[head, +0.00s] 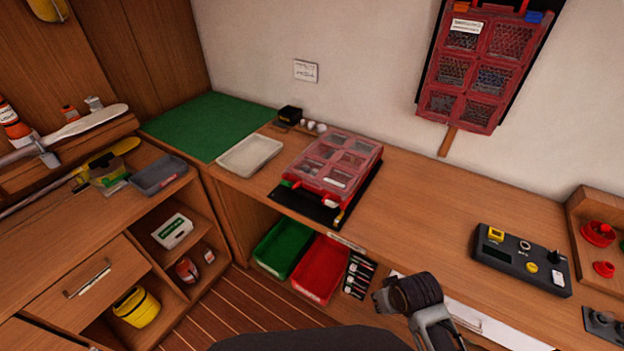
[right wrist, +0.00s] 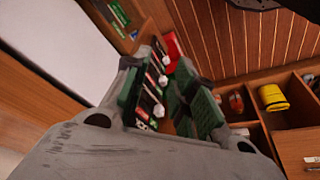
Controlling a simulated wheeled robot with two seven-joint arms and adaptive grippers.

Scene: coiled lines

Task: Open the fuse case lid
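The fuse case (head: 335,163) sits on the wooden counter in the middle of the head view. Its see-through red lid lies down over several compartments, and red tabs show along the front edge. A black base with a dark front strip lies under it. My right gripper (head: 412,297) is low in the head view, in front of the counter and well apart from the case. In the right wrist view its two fingers (right wrist: 165,85) are spread with nothing between them. My left gripper is in neither view.
A similar red case (head: 480,75) hangs on the wall. A pale tray (head: 250,156) stands left of the fuse case. Green (head: 284,247) and red (head: 320,268) bins sit below the counter edge. A dark control box (head: 522,260) stands right; the counter between is clear.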

